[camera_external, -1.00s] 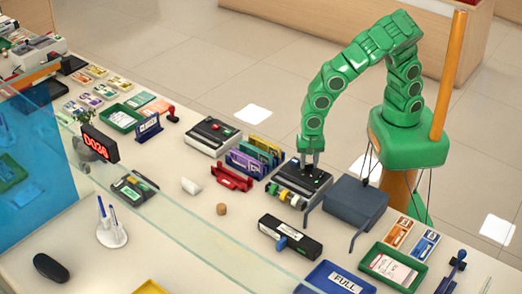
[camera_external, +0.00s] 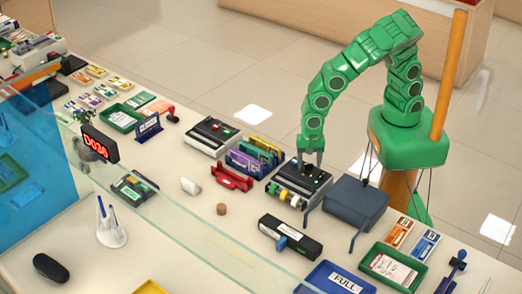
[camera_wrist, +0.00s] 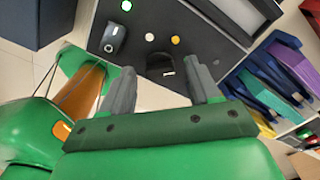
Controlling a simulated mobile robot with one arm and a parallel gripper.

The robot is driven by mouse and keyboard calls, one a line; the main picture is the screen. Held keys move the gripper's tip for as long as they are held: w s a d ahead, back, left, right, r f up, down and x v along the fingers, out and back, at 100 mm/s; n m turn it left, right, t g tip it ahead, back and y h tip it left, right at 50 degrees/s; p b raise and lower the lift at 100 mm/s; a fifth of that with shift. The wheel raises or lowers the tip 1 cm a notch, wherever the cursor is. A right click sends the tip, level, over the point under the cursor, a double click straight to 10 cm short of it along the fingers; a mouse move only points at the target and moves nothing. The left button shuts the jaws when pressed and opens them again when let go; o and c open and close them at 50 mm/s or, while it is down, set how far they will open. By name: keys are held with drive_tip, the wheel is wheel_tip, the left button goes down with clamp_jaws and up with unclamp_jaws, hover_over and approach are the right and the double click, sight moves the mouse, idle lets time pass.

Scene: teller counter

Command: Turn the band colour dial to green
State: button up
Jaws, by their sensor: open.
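The black banding machine (camera_external: 318,180), with coloured rolls along its front, stands on the counter below my gripper (camera_external: 310,161). In the wrist view, its dark panel (camera_wrist: 215,55) shows a round black dial (camera_wrist: 160,62) with a small pale mark on its near edge. My gripper (camera_wrist: 160,68) is open, its two grey fingers on either side of this dial, empty. Whether they touch it cannot be told. White (camera_wrist: 150,37) and yellow (camera_wrist: 175,40) dots lie just beyond the dial. Another black control (camera_wrist: 114,38) with a pale mark sits to the left, near a lit greenish-white spot (camera_wrist: 126,5).
A blue-grey box (camera_external: 356,202) stands close to the machine's right. Coloured upright folders (camera_external: 255,157) and a red holder (camera_external: 232,177) stand to its left. A black device with a blue lever (camera_external: 290,238) lies in front. A glass screen (camera_external: 180,220) runs along the counter.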

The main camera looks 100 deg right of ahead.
sight(309, 164)
drive_tip(key=shift+r, duration=3.8)
drive_tip(key=shift+s+d+r, duration=0.1)
drive_tip(key=shift+d+r, duration=0.05)
drive_tip(key=shift+d, duration=0.05)
drive_tip(key=s+d+r+n+g+y, duration=0.1)
drive_tip(key=s+d+r+n+g, duration=0.2)
drive_tip(key=s, duration=0.6)
drive_tip(key=s+d+r+n+g+y, duration=0.1)
drive_tip(key=s+d+r+n, duration=0.1)
drive_tip(key=s+d+r, duration=0.55)
drive_tip(key=s+d+r+n+g+y, duration=0.1)
drive_tip(key=s+d+r+n+g, duration=0.15)
drive_tip(key=s, duration=0.85)
drive_tip(key=d+r+n+t+h, duration=0.1)
drive_tip(key=d+n+t+h, duration=0.2)
drive_tip(key=d+n, duration=0.7)
drive_tip(key=shift+w+d+n+t, duration=0.45)
drive_tip(key=shift+n+t, duration=0.2)
drive_tip(key=shift+t, duration=0.2)
